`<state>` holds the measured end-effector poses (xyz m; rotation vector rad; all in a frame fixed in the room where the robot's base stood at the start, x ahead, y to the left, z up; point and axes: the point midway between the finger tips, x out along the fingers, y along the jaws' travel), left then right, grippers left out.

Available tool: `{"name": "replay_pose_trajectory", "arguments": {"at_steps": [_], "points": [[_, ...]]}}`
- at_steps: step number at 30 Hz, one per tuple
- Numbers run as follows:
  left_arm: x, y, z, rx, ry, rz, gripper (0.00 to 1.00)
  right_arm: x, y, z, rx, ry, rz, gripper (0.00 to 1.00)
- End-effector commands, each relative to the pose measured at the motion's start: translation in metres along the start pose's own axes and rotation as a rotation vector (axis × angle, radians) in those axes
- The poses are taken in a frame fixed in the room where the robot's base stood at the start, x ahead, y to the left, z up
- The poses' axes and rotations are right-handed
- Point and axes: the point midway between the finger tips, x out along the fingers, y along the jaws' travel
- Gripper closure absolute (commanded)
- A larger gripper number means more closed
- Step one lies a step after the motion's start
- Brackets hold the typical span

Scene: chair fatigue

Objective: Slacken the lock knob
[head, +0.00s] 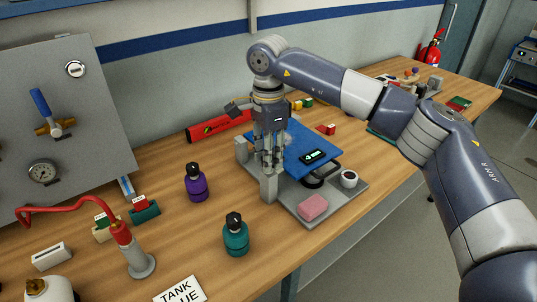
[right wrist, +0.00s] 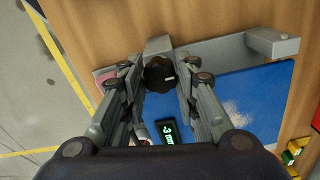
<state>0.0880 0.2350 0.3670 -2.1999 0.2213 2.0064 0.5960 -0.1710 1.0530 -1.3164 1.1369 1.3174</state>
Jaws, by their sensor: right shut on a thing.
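The lock knob (right wrist: 158,75) is black with a white mark, and shows in the right wrist view between my right gripper's fingers (right wrist: 160,72). My right gripper (head: 269,160) is shut on it, pointing down at the grey fixture (head: 333,208) in the head view. There the fingers hide the knob. A blue plate (head: 312,146) lies on the fixture, also seen in the right wrist view (right wrist: 245,105). A small black display (head: 312,157) with green characters sits at the plate's edge. My left gripper is not in view.
Purple (head: 196,184) and teal (head: 236,235) bottles stand to the left. A grey panel (head: 60,120) stands far left.

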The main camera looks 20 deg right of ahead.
Motion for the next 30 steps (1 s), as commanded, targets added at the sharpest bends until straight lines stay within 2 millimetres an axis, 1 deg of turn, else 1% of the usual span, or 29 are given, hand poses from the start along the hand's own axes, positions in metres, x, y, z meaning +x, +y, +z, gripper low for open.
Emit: {"name": "replay_pose_trajectory", "arguments": {"at_steps": [1,15,16,17,18,19,27,30], "points": [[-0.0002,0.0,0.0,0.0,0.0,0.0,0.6,-0.0024,-0.0013,-0.0002,-0.006,-0.002,-0.006,0.95],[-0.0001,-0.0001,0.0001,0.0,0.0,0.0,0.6,-0.0026,-0.0014,-0.0003,-0.021,-0.001,-0.007,0.95],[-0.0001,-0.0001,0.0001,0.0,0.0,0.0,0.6,-0.0026,-0.0014,-0.0003,-0.021,-0.001,-0.007,0.69],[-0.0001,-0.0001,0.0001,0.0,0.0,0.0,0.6,-0.0026,-0.0014,-0.0003,-0.021,-0.001,-0.007,0.62],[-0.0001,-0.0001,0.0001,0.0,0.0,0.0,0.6,-0.0024,-0.0013,-0.0003,-0.02,-0.001,-0.007,0.53],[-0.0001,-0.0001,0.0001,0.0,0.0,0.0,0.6,-0.0022,-0.0012,-0.0003,-0.02,-0.001,-0.006,0.51],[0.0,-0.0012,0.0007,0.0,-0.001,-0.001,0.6,-0.0009,-0.0005,-0.0001,-0.02,0.0,-0.002,0.51],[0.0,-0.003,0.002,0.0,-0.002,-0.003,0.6,-0.0038,-0.0006,-0.0001,-0.02,0.0,-0.003,0.51]]}}
